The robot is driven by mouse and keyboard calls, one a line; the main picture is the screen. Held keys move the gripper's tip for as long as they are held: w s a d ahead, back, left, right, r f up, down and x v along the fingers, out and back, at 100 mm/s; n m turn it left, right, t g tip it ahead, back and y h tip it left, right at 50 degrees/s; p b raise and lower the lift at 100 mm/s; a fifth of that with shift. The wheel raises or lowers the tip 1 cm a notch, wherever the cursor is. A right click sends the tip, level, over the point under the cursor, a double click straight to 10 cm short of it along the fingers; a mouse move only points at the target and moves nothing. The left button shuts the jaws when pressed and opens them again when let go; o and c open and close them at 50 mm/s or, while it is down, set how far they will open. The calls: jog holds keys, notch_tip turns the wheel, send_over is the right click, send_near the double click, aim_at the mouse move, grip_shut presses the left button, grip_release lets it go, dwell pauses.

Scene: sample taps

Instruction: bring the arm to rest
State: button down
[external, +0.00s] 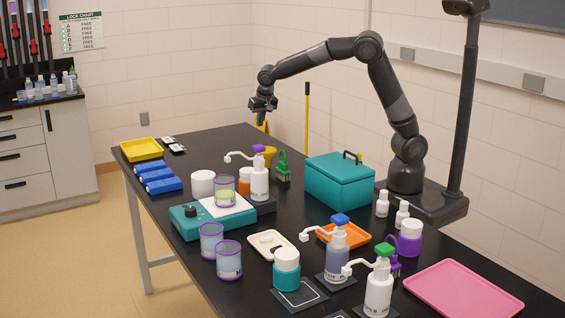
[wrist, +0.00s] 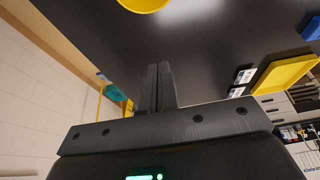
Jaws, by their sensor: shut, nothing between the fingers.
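My arm reaches from its base at the right back of the black table (external: 235,143) in an arch to the left. My gripper (external: 261,119) hangs above the far part of the table, pointing down, clear of the things on it. In the wrist view my gripper (wrist: 163,68) has its two fingers together with nothing between them. Below it is dark bare tabletop (wrist: 215,45).
A teal box (external: 338,183) stands below the arm. Pump bottles, cups and a teal scale (external: 190,222) fill the middle and front. A yellow tray (external: 141,149) lies at the far left; a pink tray (external: 462,290) is at the right. The far table corner is mostly free.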

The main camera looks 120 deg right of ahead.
jog(key=s+a+r+n+t+y, duration=0.15)
jog(key=a+r+n, duration=0.3)
jog(key=a, duration=0.95)
jog(key=s+a+r+n+t+y, duration=0.15)
jog(key=a+r+n, duration=0.3)
jog(key=a, duration=0.85)
jog(key=s+a+f+n+t, duration=0.2)
jog(key=s+a+n, duration=0.7)
jog(key=s+a, duration=0.5)
jog(key=a, duration=0.3)
jog(key=shift+s+t+y, duration=0.15)
jog(key=shift+t+y, duration=0.15)
jog(key=shift+y, duration=0.1)
